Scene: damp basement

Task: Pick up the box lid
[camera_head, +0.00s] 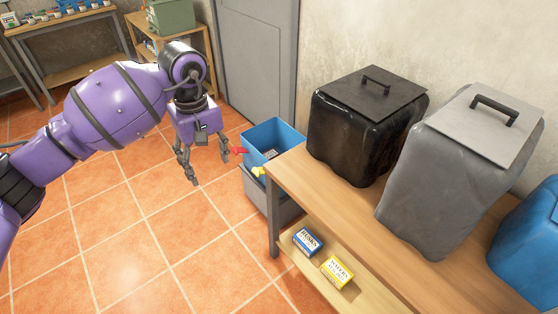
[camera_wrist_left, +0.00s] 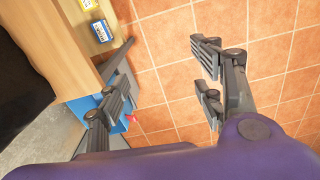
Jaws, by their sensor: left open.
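Two flat lids with handles show in the head view. A black lid (camera_head: 372,95) lies on a black bin (camera_head: 340,138), and a grey lid (camera_head: 480,125) lies on a grey bin (camera_head: 425,190). Both bins stand on the wooden table. I cannot tell which lid the task means. My left gripper (camera_head: 209,170) is open and empty, pointing down over the tiled floor, left of the table and well apart from both lids. Its spread fingers also show in the left wrist view (camera_wrist_left: 160,90). My right gripper is not in view.
A blue bin (camera_head: 272,130) stands beyond the table end, with small red (camera_head: 239,151) and yellow (camera_head: 258,171) parts near it. The table's lower shelf holds a blue box (camera_head: 308,242) and a yellow box (camera_head: 337,272). Another blue container (camera_head: 530,245) stands at right. Floor at left is clear.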

